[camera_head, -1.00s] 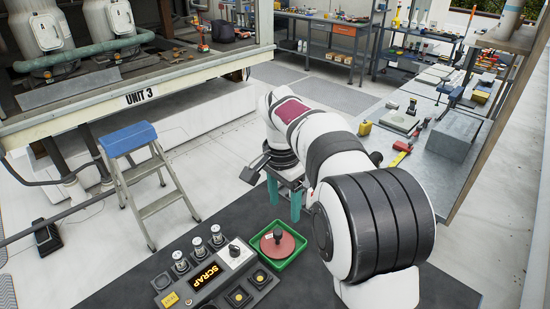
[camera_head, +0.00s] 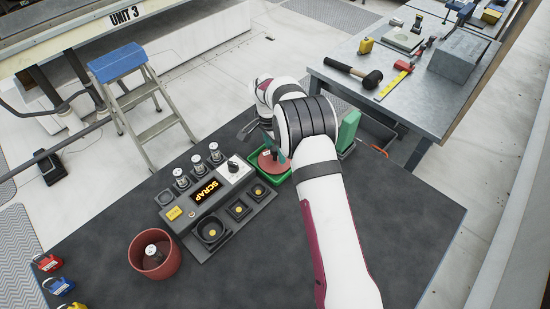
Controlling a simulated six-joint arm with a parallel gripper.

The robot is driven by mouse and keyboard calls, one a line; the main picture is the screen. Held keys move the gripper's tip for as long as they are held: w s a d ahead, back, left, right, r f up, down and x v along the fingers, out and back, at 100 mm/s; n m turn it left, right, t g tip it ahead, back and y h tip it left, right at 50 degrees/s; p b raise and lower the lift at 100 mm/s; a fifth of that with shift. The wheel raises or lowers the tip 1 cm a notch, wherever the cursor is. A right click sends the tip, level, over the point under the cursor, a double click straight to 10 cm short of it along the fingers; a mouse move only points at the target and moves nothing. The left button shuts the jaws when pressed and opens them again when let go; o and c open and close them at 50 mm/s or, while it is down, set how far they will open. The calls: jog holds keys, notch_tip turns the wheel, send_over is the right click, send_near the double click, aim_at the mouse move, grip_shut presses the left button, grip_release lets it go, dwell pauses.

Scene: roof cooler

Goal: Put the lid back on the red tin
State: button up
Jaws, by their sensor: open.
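The red tin (camera_head: 135,258) stands open at the front left of the dark table. A small metal piece with a dark top (camera_head: 153,256) is inside it. The red lid (camera_head: 267,168) lies in a green tray (camera_head: 281,180) behind the panel. My gripper (camera_head: 266,145) is open, with teal fingers at the lid's dark knob, partly hidden by my arm. Whether a finger touches the knob cannot be told.
A SCRAP panel (camera_head: 207,190) with several metal-capped pieces stands between tin and tray. A green block (camera_head: 348,129) is right of my arm. Small coloured padlock-like items (camera_head: 62,286) lie at the left edge. A grey bench (camera_head: 440,105) with a mallet (camera_head: 362,76) is beyond. The front table is clear.

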jog(key=shift+f, duration=0.15)
grip_shut()
dwell(0.4)
jog(key=shift+r, duration=0.5)
notch_tip(320, 180, up, 3)
jog(key=shift+f, duration=0.1)
jog(key=s+d+r, duration=0.4)
jog(key=d+r, duration=0.3)
jog(key=d, duration=0.4)
jog(key=s+a+r+n+y, duration=0.1)
jog(key=s+a+r+n, duration=0.1)
jog(key=s+r+n, duration=0.9)
notch_tip(320, 180, up, 4)
jog(key=s, duration=0.2)
jog(key=shift+s+a+f+t, duration=0.25)
jog(key=shift+s+a+t, duration=0.05)
jog(key=shift+s, duration=0.1)
